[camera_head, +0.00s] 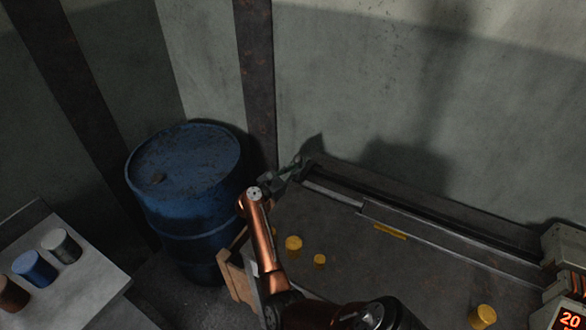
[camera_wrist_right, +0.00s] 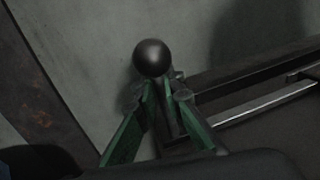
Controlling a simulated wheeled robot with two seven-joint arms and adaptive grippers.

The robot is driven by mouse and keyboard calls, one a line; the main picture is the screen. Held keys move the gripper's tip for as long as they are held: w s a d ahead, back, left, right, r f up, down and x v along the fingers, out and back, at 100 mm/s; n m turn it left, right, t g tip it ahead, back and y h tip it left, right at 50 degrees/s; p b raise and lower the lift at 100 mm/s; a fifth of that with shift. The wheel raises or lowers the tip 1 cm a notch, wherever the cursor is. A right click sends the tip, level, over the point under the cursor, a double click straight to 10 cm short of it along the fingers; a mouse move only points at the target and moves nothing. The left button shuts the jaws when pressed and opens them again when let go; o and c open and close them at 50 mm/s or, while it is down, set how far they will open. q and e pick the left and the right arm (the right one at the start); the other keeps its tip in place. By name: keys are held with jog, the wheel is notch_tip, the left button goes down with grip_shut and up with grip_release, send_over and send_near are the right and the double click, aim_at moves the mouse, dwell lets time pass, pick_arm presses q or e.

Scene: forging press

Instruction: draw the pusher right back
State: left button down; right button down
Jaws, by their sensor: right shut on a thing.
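The pusher shows as a dark round knob (camera_wrist_right: 152,58) on a post in the right wrist view. It stands at the left end of the long rail (camera_head: 440,212) along the back of the dark table. My right gripper (camera_head: 291,168) is at that left end, with its arm reaching up from the bottom of the head view. In the right wrist view its green fingers (camera_wrist_right: 160,98) are closed around the post just below the knob. The post is partly hidden between the fingers. My left gripper is not in view.
Small yellow cylinders (camera_head: 293,243) and a yellow strip (camera_head: 390,231) lie on the table. A blue barrel (camera_head: 190,190) and a wooden crate (camera_head: 238,280) are at the left, beyond a grey stand (camera_head: 85,285) holding cylinders.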

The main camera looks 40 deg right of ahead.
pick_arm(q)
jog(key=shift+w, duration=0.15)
pick_arm(e)
jog(key=shift+w+r, duration=0.25)
jog(key=shift+r, duration=0.3)
jog(key=c, duration=2.5)
grip_release()
jog(key=o, duration=0.5)
jog(key=shift+w+f, duration=0.15)
jog(key=shift+w, duration=0.05)
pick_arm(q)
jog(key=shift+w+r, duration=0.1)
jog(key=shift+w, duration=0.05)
pick_arm(e)
jog(key=shift+s, duration=0.15)
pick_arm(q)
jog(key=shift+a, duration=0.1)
pick_arm(e)
jog(key=shift+f, duration=0.1)
jog(key=shift+a+f, duration=0.1)
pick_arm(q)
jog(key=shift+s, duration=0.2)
pick_arm(e)
jog(key=a, duration=0.7)
jog(key=s+a, duration=0.1)
jog(key=a, duration=0.3)
jog(key=shift+a, duration=0.35)
